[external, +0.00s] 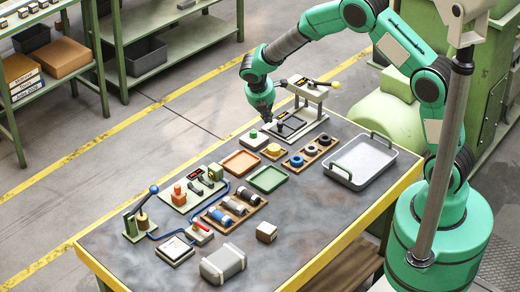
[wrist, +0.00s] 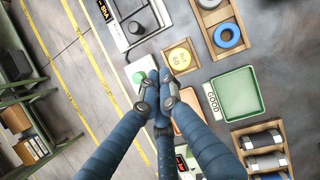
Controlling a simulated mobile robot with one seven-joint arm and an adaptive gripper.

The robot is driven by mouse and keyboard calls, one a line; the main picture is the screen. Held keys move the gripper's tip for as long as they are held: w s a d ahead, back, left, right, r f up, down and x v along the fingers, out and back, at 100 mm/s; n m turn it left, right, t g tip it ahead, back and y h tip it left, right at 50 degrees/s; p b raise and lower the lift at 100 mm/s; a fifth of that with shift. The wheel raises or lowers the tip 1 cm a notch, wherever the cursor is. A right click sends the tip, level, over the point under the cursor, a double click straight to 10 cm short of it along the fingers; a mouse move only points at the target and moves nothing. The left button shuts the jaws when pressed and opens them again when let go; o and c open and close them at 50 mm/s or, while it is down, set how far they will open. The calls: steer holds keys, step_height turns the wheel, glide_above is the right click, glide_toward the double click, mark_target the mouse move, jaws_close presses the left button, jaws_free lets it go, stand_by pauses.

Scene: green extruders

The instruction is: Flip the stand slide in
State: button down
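The stand (external: 306,92) is at the far end of the table, a grey frame on a pale base with a yellow-tipped lever (external: 335,85). Its slide (external: 289,125) looks like a dark flat plate with a black knob, lying at the front of the base. In the wrist view the stand's base (wrist: 157,30) and black knob (wrist: 135,27) show at the top. My gripper (external: 268,117) points down left of the slide, apart from the knob. In the wrist view its fingertips (wrist: 153,84) are together with nothing visible between them, beside a green button (wrist: 138,77).
A yellow round piece (wrist: 180,59) on a tray lies close to my fingertips. Orange (external: 240,163) and green (external: 268,179) trays, a rack of rings (external: 310,150) and a grey metal tray (external: 361,161) stand nearby.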

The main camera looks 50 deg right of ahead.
steer(key=shift+f, duration=0.1)
steer(key=b+x, duration=0.2)
steer(key=x, duration=0.7)
steer(key=shift+d+f, duration=0.15)
steer(key=shift+f, duration=0.05)
steer(key=d, duration=0.2)
steer(key=shift+w+d+f, duration=0.15)
steer(key=shift+w+d, duration=0.2)
steer(key=shift+d, duration=0.05)
steer(key=shift+w+d+b, duration=0.2)
steer(key=shift+d+b, duration=0.1)
steer(key=shift+d, duration=0.3)
steer(key=shift+d, duration=0.1)
steer(key=p, duration=0.4)
glide_above(294, 126)
steer(key=shift+d, duration=0.1)
